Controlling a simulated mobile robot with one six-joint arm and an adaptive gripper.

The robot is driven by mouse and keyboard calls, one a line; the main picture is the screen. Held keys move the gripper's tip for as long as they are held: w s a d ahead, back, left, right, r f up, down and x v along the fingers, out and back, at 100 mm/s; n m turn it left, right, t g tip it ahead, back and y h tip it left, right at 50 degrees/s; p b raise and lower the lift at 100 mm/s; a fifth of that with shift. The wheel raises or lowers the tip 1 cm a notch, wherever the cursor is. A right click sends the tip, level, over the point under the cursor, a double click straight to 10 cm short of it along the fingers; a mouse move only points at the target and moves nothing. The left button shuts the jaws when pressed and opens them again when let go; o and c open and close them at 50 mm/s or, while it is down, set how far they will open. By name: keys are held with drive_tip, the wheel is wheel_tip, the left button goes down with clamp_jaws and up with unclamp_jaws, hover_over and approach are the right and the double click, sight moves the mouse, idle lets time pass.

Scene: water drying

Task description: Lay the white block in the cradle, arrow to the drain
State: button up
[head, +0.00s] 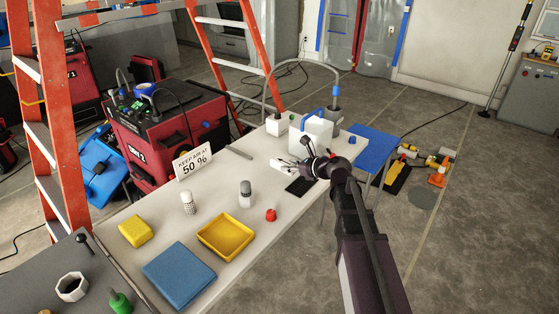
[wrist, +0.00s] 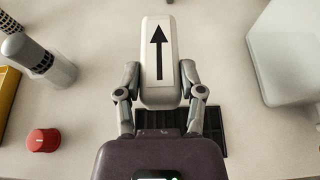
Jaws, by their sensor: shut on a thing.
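A white block (wrist: 158,88) with a black arrow shows in the wrist view, between my gripper's fingers (wrist: 158,82). The arrow points up in that picture, away from my palm. In the head view the block (head: 281,165) sticks out left of my gripper (head: 297,165), low over the white table. I cannot tell whether it touches the table. A dark ribbed pad (head: 300,186) lies beside the gripper; in the wrist view it (wrist: 211,130) is partly hidden under my gripper. I cannot make out for certain which thing is the cradle or the drain.
A white container with a blue handle (head: 318,128) stands just behind my gripper, near a small white box (head: 277,124). A yellow tray (head: 226,237), red cap (head: 271,215) and grey-topped cylinder (head: 246,194) stand toward the front. The table between the cylinder and sign (head: 193,163) is clear.

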drive_tip(key=w+a, duration=0.1)
drive_tip(key=w, duration=0.2)
drive_tip(key=w+a, duration=0.1)
drive_tip(key=w, duration=0.3)
drive_tip(key=w+a+f+b, duration=0.1)
drive_tip(key=w, duration=0.3)
drive_tip(key=shift+w, duration=0.1)
drive_tip(key=shift+f, duration=0.2)
drive_tip(key=shift+f+b, duration=1.65)
drive_tip(key=shift+b, duration=0.1)
drive_tip(key=shift+f, duration=0.1)
drive_tip(key=o, duration=1.2)
drive_tip(key=shift+r, duration=0.2)
